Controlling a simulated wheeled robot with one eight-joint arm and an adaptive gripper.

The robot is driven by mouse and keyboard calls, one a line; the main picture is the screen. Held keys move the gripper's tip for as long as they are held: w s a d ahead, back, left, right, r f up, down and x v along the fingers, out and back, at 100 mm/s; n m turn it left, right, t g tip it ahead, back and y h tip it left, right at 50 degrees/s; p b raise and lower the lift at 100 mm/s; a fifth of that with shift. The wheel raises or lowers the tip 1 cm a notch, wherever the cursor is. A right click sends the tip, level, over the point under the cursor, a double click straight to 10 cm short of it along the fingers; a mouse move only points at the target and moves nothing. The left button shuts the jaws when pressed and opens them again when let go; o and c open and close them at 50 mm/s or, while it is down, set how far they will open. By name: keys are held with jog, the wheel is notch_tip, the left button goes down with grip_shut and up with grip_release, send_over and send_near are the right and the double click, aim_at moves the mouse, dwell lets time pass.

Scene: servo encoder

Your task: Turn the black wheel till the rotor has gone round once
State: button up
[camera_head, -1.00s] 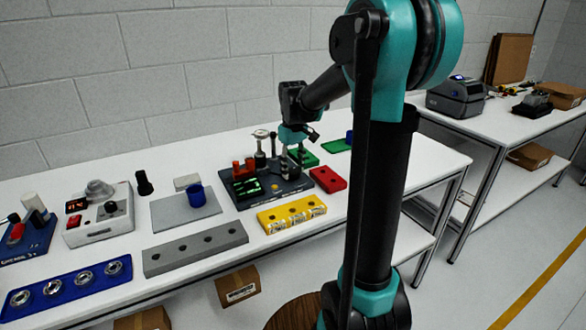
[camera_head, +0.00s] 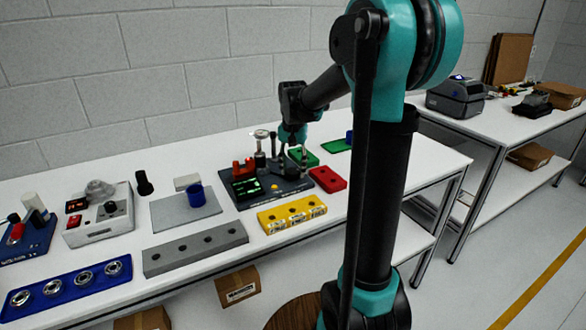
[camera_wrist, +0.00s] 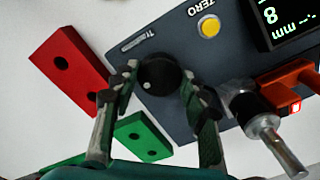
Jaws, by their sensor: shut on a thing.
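The black wheel (camera_wrist: 158,72) is a round knob with a small pale dot, on the dark blue-grey base plate (camera_wrist: 222,70) of a measuring device. My gripper (camera_wrist: 160,80) has one finger on each side of the wheel and is shut on it. In the head view my gripper (camera_head: 296,150) reaches down over the device and hides the wheel. The device has a green-lit display (camera_head: 246,187) and a yellow ZERO button (camera_wrist: 210,29). I cannot tell for certain which part is the rotor.
A red block (camera_wrist: 70,65) and a green block (camera_wrist: 140,137) with holes lie close beside the device. A metal spindle (camera_wrist: 275,140) and an orange-red bracket (camera_wrist: 285,85) stand near my right finger. A yellow block (camera_head: 292,215) lies in front.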

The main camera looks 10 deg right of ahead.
aim_at(293, 171)
jog(key=shift+m, duration=1.4)
jog(key=o, duration=1.2)
jog(key=shift+c, duration=0.2)
notch_tip(293, 171, up, 12)
